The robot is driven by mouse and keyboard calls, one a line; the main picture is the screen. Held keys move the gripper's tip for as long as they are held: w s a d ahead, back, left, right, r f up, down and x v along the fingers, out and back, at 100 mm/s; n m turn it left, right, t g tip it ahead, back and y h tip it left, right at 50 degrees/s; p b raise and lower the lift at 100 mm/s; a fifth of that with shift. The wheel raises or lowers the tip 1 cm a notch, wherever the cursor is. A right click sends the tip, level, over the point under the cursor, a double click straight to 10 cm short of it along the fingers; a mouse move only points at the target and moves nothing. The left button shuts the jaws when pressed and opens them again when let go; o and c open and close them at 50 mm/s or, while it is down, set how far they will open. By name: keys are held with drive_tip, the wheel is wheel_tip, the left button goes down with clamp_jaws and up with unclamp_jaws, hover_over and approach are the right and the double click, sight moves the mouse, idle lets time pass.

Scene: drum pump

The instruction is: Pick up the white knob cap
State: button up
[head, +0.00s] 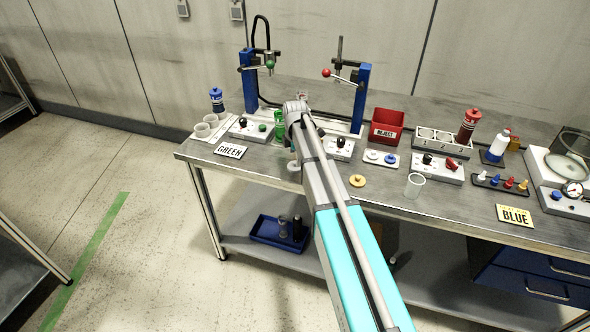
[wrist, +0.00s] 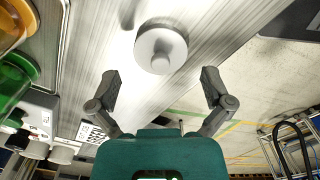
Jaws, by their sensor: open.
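The white knob cap (wrist: 160,48) is a round disc with a small raised knob, resting on the brushed metal bench top in the wrist view. My gripper (wrist: 160,80) is open and empty, its two fingers spread on either side below the cap in the picture. The cap appears apart from both fingers and roughly centred between them. In the head view my arm hides the bench around the gripper, and I cannot make out this cap there for certain.
Near my arm stand a green bottle (head: 280,125), a blue-posted frame (head: 249,80) and a control box (head: 340,149). A small plate with white and blue caps (head: 381,158), a yellow disc (head: 357,181) and a red REJECT bin (head: 386,126) lie right. The bench's front edge is close.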

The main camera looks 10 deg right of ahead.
sight(295, 165)
drive_tip(key=shift+f+b, duration=1.1)
drive_tip(key=shift+f, duration=0.3)
drive_tip(key=c, duration=0.5)
drive_tip(key=shift+c, duration=0.2)
